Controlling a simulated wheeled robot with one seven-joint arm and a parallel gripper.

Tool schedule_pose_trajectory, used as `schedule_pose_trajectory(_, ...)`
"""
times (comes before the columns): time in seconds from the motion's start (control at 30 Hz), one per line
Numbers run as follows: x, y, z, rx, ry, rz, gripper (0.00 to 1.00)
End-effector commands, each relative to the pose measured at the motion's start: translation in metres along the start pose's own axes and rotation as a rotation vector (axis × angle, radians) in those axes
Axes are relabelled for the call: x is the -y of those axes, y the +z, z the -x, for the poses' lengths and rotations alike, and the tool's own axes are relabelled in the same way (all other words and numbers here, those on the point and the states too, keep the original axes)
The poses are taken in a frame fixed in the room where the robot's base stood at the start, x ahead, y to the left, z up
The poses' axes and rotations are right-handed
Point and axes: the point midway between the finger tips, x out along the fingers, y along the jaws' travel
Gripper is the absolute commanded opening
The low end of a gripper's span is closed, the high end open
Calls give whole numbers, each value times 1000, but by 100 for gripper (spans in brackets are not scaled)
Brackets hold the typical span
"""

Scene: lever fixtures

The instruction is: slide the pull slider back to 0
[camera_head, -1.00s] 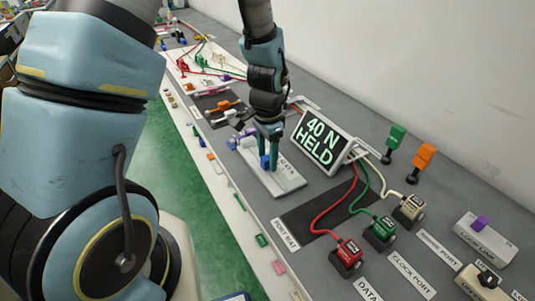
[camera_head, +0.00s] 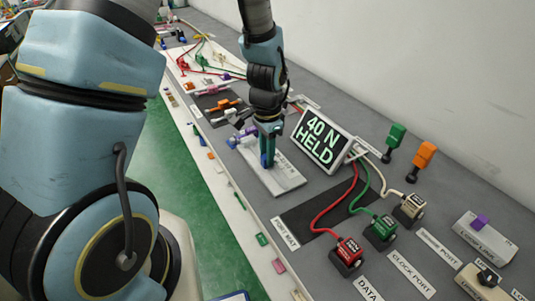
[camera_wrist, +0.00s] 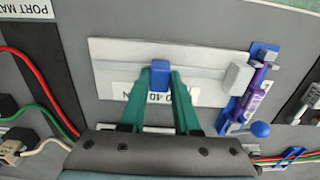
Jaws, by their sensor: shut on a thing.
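The pull slider is a pale flat plate (camera_head: 285,184) with a long groove, lying on the grey bench in the head view. The plate (camera_wrist: 110,72) spans the middle of the wrist view. Its blue knob (camera_wrist: 160,70) stands around mid-plate, between the green fingertips of my gripper (camera_wrist: 160,82), which is shut on it. In the head view my gripper (camera_head: 267,160) reaches down onto the plate and mostly hides the knob. The fingers partly cover the plate's label in the wrist view.
A display (camera_head: 322,140) reading "40 N HELD" stands close right of my gripper. A purple piece (camera_wrist: 257,90) and blue lever parts with a ball end (camera_wrist: 260,130) sit at the plate's right end in the wrist view. Cabled connectors and a dark mat (camera_head: 310,212) lie nearer.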

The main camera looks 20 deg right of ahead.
Motion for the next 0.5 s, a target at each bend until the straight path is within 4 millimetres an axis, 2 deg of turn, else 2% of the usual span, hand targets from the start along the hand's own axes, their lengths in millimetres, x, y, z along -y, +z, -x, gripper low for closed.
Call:
schedule_pose_trajectory(0.2, 39, 0, 0, -2, -1, 5, 0)
schedule_pose_trajectory(0.3, 51, 0, 0, -2, 0, 3, 0)
schedule_pose_trajectory(0.5, 56, 0, 0, -3, -2, 1, 0)
